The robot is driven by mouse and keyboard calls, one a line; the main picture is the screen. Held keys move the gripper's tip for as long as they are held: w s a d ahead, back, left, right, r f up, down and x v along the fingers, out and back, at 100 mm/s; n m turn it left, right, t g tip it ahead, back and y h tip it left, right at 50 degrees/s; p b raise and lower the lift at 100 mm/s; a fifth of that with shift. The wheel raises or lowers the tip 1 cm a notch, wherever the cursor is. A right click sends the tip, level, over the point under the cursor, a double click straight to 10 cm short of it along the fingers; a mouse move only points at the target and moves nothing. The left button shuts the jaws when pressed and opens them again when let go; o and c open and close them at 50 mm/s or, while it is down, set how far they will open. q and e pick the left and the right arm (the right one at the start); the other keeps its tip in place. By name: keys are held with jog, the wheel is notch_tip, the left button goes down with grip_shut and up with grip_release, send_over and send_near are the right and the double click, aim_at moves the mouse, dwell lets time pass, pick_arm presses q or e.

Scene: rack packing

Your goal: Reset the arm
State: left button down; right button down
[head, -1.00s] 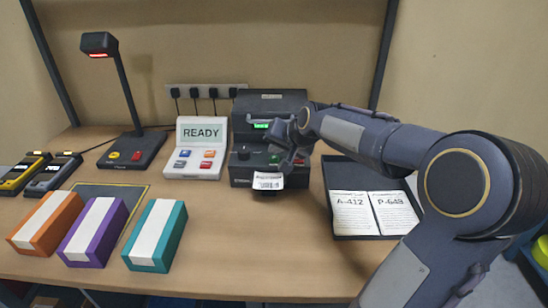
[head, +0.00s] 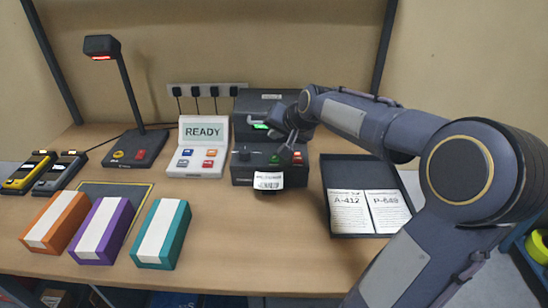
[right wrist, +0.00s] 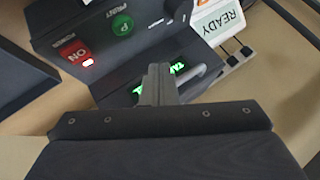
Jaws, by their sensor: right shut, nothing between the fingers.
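My right gripper (head: 290,142) is over the front of the black label printer (head: 242,174). In the right wrist view the gripper (right wrist: 158,75) is shut and empty, its fingers pressed together. In the head view a white barcode label (head: 268,181) hangs at the printer's front. I cannot tell whether the fingers touch the printer. My left gripper is in neither view.
A display box reading READY (head: 203,133) stands left of the printer. A black tray (head: 345,168) with two paper sheets is at the right. Orange (head: 56,221), purple (head: 102,228) and teal (head: 161,232) boxes sit at the left front. A scanner stand (head: 135,150) is behind them.

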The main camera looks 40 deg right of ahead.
dwell(0.4)
jog(key=shift+s+a, duration=0.2)
jog(key=shift+a, duration=0.15)
jog(key=s+a+f+n+g+y+p, duration=0.1)
jog(key=s+a+f+n+y, duration=0.1)
jog(key=s+a, duration=0.8)
jog(key=s+a+f+n+g+y, duration=0.2)
jog(key=s+a+f+n, duration=0.2)
jog(key=s+a, duration=0.6)
jog(key=s+n, duration=0.2)
jog(key=s, duration=0.2)
jog(key=shift+s+a+f+g+p, duration=0.2)
jog(key=shift+s+f+g+p, duration=0.1)
jog(key=shift+s+f+p, duration=0.1)
